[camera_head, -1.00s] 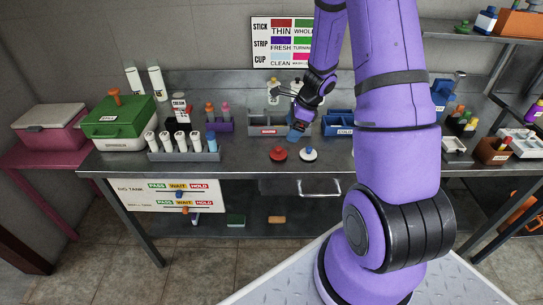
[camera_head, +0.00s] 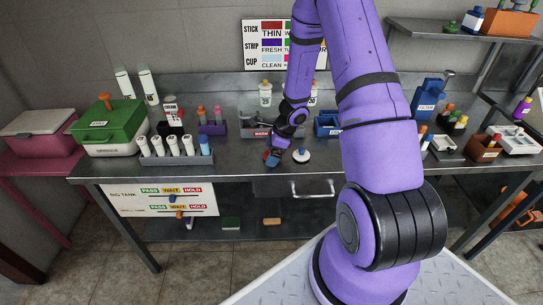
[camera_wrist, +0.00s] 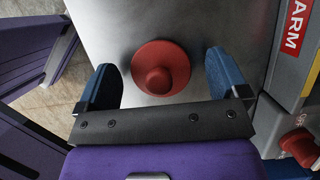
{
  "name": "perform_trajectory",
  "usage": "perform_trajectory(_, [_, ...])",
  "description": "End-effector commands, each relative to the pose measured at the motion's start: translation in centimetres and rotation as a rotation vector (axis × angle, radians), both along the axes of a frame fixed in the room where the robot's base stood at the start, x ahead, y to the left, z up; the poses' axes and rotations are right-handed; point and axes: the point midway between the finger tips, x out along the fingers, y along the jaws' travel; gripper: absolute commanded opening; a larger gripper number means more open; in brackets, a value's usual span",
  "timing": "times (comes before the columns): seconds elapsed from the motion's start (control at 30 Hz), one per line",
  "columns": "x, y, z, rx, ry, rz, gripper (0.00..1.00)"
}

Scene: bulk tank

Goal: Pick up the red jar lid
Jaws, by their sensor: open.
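The red jar lid (camera_wrist: 160,68) lies flat on the steel counter, its round knob facing up at my wrist camera. My gripper (camera_wrist: 162,78) is open, with one blue finger on each side of the lid and a visible gap between each finger and its rim. In the head view my gripper (camera_head: 272,158) is low over the counter and hides most of the lid. I cannot tell the exact height of the fingertips above the counter.
A white lid with a blue knob (camera_head: 301,155) sits close to the right of my gripper. A grey bin labelled WARM (camera_head: 258,129) stands just behind. A rack of white tubes (camera_head: 177,158) is to the left.

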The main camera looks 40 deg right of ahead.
Motion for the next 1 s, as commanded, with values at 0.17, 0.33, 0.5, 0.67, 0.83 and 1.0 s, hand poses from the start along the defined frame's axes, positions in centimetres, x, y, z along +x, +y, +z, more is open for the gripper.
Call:
perform_trajectory(0.17, [0.04,0.06,-0.11,0.000,0.000,0.000,0.93])
perform_trajectory(0.33, [0.03,0.06,-0.10,0.000,0.000,0.000,0.70])
perform_trajectory(0.5, [0.03,0.06,-0.09,0.000,0.000,0.000,0.42])
perform_trajectory(0.67, [0.02,0.05,-0.08,0.000,0.000,0.000,0.42])
perform_trajectory(0.83, [0.00,0.05,-0.05,0.000,0.000,0.001,0.42])
perform_trajectory(1.0, [-0.23,0.06,0.40,0.000,-0.001,0.002,0.42])
